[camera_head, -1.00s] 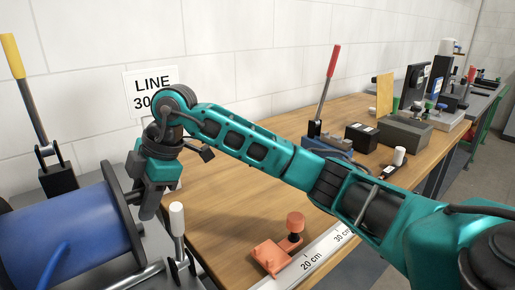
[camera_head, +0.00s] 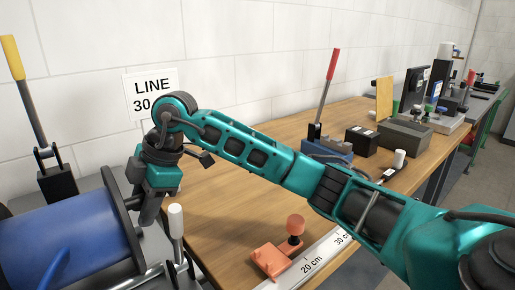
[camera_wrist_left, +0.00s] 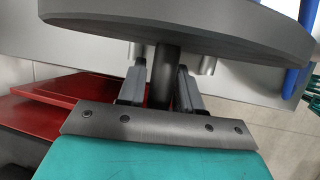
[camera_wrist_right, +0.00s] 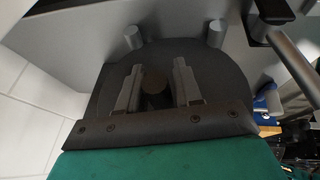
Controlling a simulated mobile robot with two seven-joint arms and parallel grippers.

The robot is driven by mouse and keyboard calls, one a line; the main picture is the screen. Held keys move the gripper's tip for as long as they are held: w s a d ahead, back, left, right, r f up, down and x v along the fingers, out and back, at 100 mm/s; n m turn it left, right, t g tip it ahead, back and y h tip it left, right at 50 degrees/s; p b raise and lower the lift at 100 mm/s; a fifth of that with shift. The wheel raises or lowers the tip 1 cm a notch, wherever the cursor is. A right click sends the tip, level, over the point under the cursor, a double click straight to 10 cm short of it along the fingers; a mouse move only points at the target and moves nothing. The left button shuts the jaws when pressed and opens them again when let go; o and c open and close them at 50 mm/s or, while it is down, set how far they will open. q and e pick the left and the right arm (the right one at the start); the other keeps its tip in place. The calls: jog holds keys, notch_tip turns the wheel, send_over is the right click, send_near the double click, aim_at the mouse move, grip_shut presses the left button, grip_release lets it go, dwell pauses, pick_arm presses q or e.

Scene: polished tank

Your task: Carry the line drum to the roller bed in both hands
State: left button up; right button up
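The line drum (camera_head: 65,235) is blue with dark grey end flanges and lies on its side at the lower left of the head view. My right gripper (camera_head: 148,215) is at its right end. In the right wrist view my right fingers (camera_wrist_right: 157,85) stand on either side of the drum's round axle stub (camera_wrist_right: 154,80). In the left wrist view my left fingers (camera_wrist_left: 162,85) stand either side of another stub (camera_wrist_left: 165,70), below the flange (camera_wrist_left: 190,30). I cannot tell whether either pair presses on its stub. The roller bed is not clearly identifiable.
The wooden bench (camera_head: 215,215) holds an orange fixture (camera_head: 270,262), a ruler strip (camera_head: 313,264), a red-handled press (camera_head: 328,90) and boxes (camera_head: 405,138).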

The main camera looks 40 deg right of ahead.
pick_arm(q)
jog(key=o, duration=0.5)
pick_arm(e)
jog(key=o, duration=0.5)
jog(key=shift+s, duration=0.1)
pick_arm(q)
jog(key=shift+o, duration=0.5)
jog(key=o, duration=0.5)
jog(key=shift+s+f, duration=0.15)
jog(key=shift+f, duration=0.15)
pick_arm(e)
jog(key=shift+o, duration=0.7)
jog(key=shift+f, duration=0.3)
pick_arm(q)
jog(key=shift+r, duration=0.15)
pick_arm(e)
jog(key=o, duration=0.4)
jog(key=shift+r, duration=0.1)
jog(key=shift+o, duration=0.2)
pick_arm(q)
jog(key=shift+r, duration=0.1)
pick_arm(e)
jog(key=shift+r, duration=0.1)
pick_arm(q)
jog(key=shift+o, duration=0.5)
